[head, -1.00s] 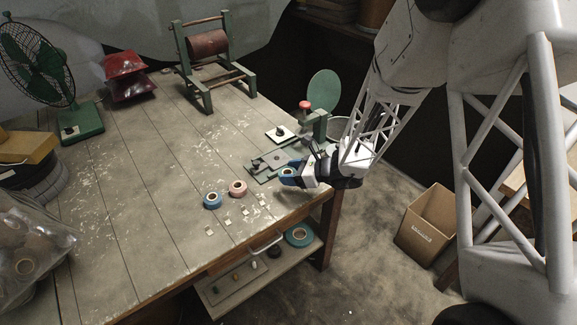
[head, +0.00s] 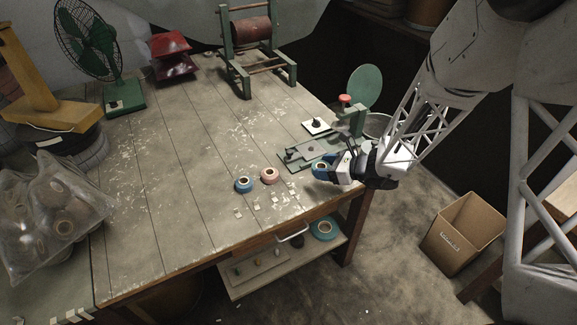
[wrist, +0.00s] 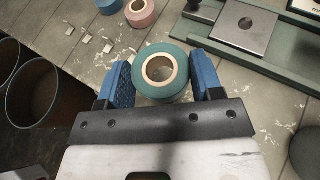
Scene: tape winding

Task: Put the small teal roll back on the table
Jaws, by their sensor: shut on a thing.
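The small teal roll (wrist: 160,72) is between the blue fingers of my gripper (wrist: 160,80) in the wrist view, its cardboard core facing the camera. The fingers are shut on its sides. In the head view my gripper (head: 322,170) is at the right front part of the wooden table (head: 175,215), near the front edge, and the roll is mostly hidden by the fingers. I cannot tell whether the roll touches the tabletop.
A blue roll (head: 243,184) and a pink roll (head: 269,175) lie left of my gripper, with small pale tape pieces in front. A green winding fixture (head: 300,156) is just behind it. A larger teal roll (head: 323,228) lies on the lower shelf. The table's middle is clear.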

